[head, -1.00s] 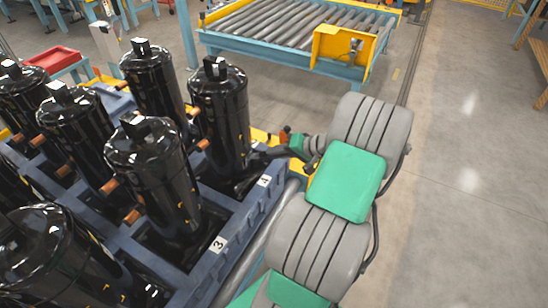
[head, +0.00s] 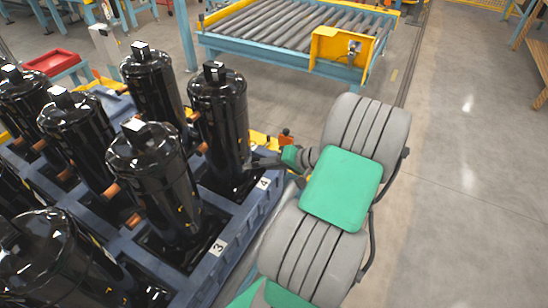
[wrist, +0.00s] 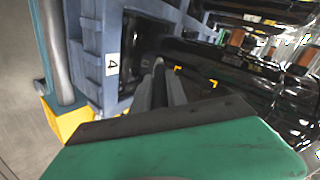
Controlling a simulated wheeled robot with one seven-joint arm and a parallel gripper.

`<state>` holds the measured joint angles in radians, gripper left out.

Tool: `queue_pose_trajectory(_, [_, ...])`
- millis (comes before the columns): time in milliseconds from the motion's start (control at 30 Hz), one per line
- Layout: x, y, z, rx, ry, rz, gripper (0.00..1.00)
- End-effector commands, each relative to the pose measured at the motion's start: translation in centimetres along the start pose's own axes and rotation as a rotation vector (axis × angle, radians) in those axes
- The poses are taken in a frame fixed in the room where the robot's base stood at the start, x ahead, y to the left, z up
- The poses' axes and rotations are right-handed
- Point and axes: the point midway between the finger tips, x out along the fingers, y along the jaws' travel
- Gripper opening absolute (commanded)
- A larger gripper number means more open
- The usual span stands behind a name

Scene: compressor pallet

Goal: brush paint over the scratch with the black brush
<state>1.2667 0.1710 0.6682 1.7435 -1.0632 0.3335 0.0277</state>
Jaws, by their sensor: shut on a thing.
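The black compressor (head: 218,115) by label 4 stands upright in the blue pallet (head: 232,243), at its right edge. In the wrist view the dark glossy side of the compressor (wrist: 205,62) carries small yellow corner marks; I cannot make out the scratch itself. My gripper (head: 255,163) reaches in from the right, low beside this compressor. In the wrist view my gripper (wrist: 159,78) is shut on the black brush, which is mostly hidden between the dark fingers. I cannot tell whether its tip touches the compressor.
Several other black compressors with copper stubs fill the pallet, one by label 3 (head: 218,246). A roller conveyor (head: 290,25) with a yellow box (head: 340,48) stands behind. A red tray (head: 52,62) is at the back left.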

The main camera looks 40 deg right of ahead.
Motion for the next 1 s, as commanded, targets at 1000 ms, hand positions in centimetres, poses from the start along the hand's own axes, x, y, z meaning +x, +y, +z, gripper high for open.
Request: queue_pose_trajectory(1000, [-0.5, 1.0, -4.0, -0.002, 0.004, 0.002, 0.00])
